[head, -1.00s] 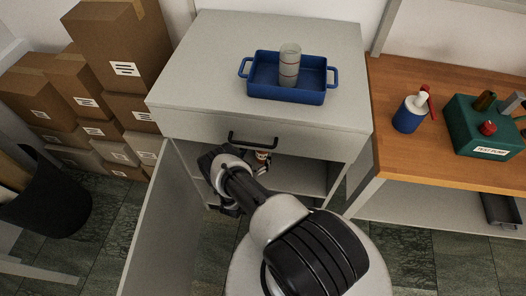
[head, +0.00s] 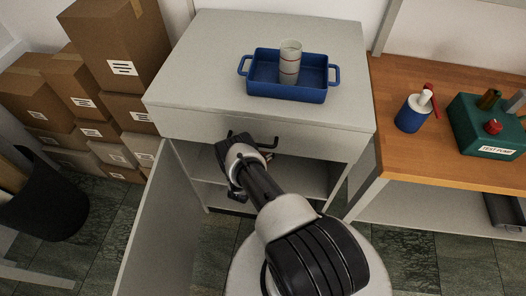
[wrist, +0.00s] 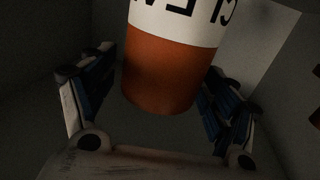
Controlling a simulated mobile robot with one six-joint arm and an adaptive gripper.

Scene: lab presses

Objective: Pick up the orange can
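The orange can (wrist: 160,75) shows in the wrist view, orange with a white band and dark lettering that appears upside down. It stands between the two fingers of my gripper (wrist: 160,90). The fingers are spread, with a narrow dark gap beside the can on the left; on the right I cannot tell whether the finger touches it. In the head view my gripper (head: 237,185) is at the cabinet's open front below the drawer handle, and the can is hidden there.
The cabinet (head: 200,70) has a drawer handle (head: 255,141) just above my wrist and an open door (head: 150,225) on the left. A blue tray (head: 287,92) holding a beaker (head: 290,62) stands on top. A wooden bench (head: 440,160) stands right.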

